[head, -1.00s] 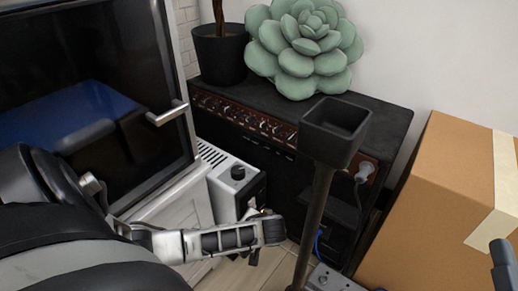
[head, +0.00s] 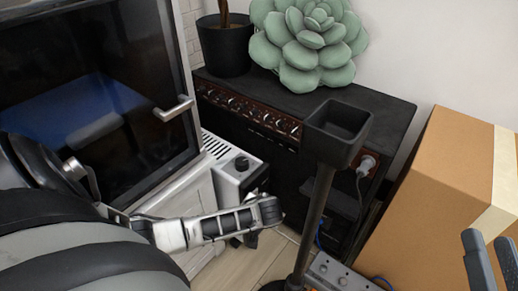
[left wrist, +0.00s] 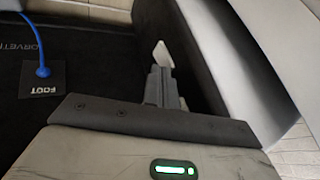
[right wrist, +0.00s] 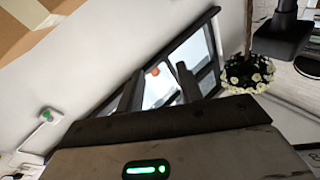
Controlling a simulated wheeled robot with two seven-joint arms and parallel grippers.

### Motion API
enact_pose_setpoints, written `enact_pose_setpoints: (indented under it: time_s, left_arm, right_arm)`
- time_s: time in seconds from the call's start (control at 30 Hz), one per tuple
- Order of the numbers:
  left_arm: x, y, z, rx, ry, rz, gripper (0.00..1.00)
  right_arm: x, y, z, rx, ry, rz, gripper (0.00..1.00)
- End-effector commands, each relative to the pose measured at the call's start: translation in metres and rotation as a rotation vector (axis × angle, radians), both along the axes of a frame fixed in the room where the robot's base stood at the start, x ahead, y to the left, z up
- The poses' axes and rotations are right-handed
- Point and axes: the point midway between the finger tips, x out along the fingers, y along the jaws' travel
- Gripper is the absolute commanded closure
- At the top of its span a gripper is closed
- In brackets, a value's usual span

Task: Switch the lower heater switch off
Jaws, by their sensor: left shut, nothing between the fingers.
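The heater appears to be the low white box (head: 229,170) with a slotted top and a black knob (head: 241,164), beside the cabinet in the head view. Its dark front is partly covered by my left arm, and I cannot make out the lower switch or its position. My left gripper is low in front of the heater in the head view, its fingertips not clear there. In the left wrist view the left gripper (left wrist: 161,86) has its fingers together, with nothing between them. My right gripper (head: 490,243) is open and empty at the lower right; it also shows in the right wrist view (right wrist: 158,88).
A black amplifier (head: 375,108) carries a potted plant (head: 224,45) and a green succulent cushion (head: 305,45). A dark stand with a square cup (head: 337,120) rises right of the heater. A cardboard box (head: 440,190) is at right, a grey pedal (head: 335,273) on the floor.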

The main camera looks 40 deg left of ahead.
Motion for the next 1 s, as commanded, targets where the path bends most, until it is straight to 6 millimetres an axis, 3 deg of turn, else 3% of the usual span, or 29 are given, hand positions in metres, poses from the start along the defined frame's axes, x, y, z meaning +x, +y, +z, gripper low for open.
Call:
enact_pose_setpoints:
  time_s: [0.13,0.5,0.67,0.83,0.9,1.0]
  left_arm:
    - [0.0,0.0,0.006,0.0,0.001,0.0,1.0]
    - [0.0,-0.001,0.005,-0.001,0.0,0.0,1.0]
    - [0.0,-0.001,0.005,-0.002,0.0,-0.001,1.0]
    - [0.0,-0.001,0.005,-0.002,0.0,-0.001,1.0]
    - [-0.003,-0.006,0.025,-0.004,0.001,-0.003,1.0]
    - [-0.007,-0.012,0.041,-0.003,0.001,-0.005,1.0]
  right_arm:
    - [0.0,0.0,0.008,-0.001,-0.001,0.0,0.64]
    - [0.0,0.0,0.005,0.003,0.01,0.001,0.64]
    - [-0.005,0.002,-0.012,0.027,0.105,0.013,0.64]
    - [-0.018,0.007,-0.048,0.083,0.31,0.043,0.64]
    - [-0.02,0.005,-0.043,0.031,0.342,0.03,0.64]
    - [-0.022,0.002,-0.051,-0.058,0.38,0.006,0.64]
